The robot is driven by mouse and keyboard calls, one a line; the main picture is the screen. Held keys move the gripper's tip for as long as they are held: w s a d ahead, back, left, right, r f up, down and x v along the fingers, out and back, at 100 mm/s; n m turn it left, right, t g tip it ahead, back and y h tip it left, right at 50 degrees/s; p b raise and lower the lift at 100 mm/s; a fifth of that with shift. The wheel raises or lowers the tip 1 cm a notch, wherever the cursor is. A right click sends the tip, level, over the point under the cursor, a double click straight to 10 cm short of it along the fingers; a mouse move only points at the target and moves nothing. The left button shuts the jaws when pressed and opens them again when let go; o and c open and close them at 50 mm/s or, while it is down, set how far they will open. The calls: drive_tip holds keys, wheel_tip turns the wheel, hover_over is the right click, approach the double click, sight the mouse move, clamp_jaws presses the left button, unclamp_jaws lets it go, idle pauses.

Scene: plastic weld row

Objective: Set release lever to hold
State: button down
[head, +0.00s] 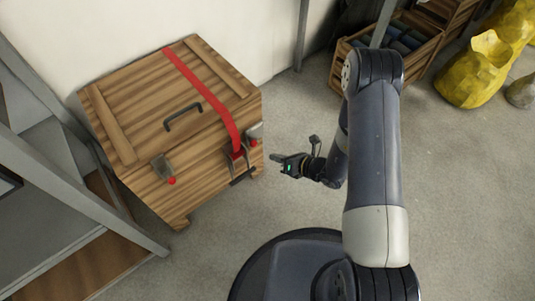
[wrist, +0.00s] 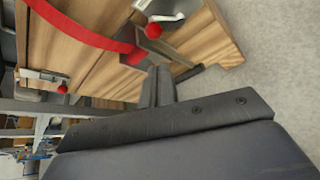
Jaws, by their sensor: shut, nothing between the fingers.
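A wooden crate (head: 140,97) with a red strap (head: 205,90) over its lid stands left of my gripper (head: 276,158). At the strap's lower end on the front face is a metal ratchet buckle (head: 238,161) with a dark bar handle (head: 243,176). Metal latches with red knobs sit on either side: a left latch (head: 162,167) and a right latch (head: 255,132). I cannot tell which part is labelled the release lever. My gripper is shut and empty, just right of the buckle. In the wrist view its fingers (wrist: 158,78) point at the buckle and hide part of it; contact is unclear.
A metal shelf frame (head: 85,190) stands close on the left. An open wooden crate (head: 401,45) and yellow sacks (head: 480,68) stand at the back right. The concrete floor (head: 290,205) around my gripper is clear.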

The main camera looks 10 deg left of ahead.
sight(254, 142)
drive_tip(key=b+x, duration=0.2)
drive_tip(key=x, duration=0.7)
drive_tip(key=shift+r+m+y, duration=0.1)
drive_tip(key=shift+m+y, duration=0.3)
